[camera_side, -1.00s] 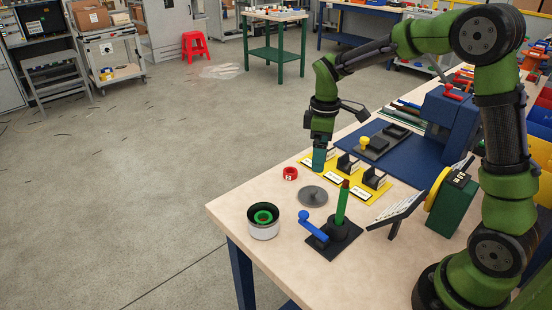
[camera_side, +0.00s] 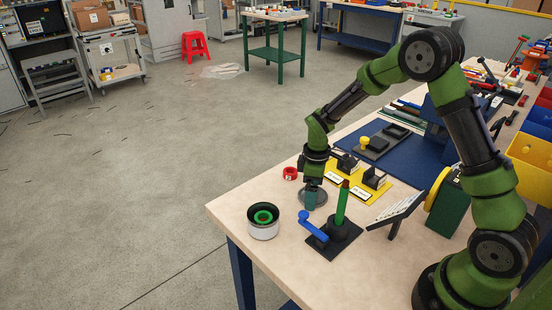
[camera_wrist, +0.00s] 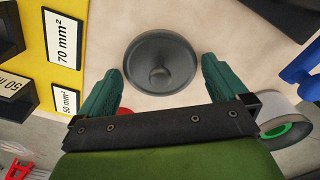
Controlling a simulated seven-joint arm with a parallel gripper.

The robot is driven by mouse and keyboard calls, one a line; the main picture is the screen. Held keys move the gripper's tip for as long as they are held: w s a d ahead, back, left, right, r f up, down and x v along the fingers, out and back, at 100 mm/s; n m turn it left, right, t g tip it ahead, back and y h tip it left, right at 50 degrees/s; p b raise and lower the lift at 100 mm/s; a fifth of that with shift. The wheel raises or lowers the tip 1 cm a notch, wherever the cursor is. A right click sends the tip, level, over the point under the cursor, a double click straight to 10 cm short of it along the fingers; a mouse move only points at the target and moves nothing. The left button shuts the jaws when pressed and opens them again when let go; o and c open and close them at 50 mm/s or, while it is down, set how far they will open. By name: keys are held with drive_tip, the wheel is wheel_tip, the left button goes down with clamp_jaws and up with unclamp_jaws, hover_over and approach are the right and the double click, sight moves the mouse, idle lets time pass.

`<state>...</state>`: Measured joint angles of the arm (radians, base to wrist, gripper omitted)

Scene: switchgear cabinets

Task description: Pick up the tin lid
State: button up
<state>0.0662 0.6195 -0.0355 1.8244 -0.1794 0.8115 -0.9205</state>
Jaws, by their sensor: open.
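The tin lid is a round dark grey disc with a small knob in its middle. It lies flat on the light table top, and in the wrist view the lid (camera_wrist: 160,61) sits just beyond and between my fingertips. In the side view the lid (camera_side: 321,197) is partly hidden by my gripper (camera_side: 311,199), which is low over it. In the wrist view my gripper (camera_wrist: 161,85) has its two green fingers spread apart with nothing between them. I cannot tell the exact height of the fingertips above the table.
A blue-handled lever and green post on a black base (camera_side: 333,236) stand close on the right. A red ring (camera_side: 290,173) and a yellow labelled board (camera_side: 371,193) lie behind.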

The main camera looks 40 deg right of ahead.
drive_tip(key=c, duration=0.7)
drive_tip(key=shift+r, duration=0.1)
drive_tip(key=shift+c, duration=0.2)
drive_tip(key=r, duration=0.6)
drive_tip(key=a+r, duration=0.1)
drive_tip(key=r, duration=0.2)
drive_tip(key=shift+w+r, duration=0.1)
drive_tip(key=shift+r, duration=0.05)
drive_tip(key=a+r+n, duration=0.3)
drive_tip(key=a+n, duration=0.3)
drive_tip(key=a, duration=1.1)
drive_tip(key=shift+w+d+f, duration=0.1)
drive_tip(key=shift+f, duration=1.5)
drive_tip(key=shift+d+f, duration=0.1)
drive_tip(key=shift+f, duration=1.45)
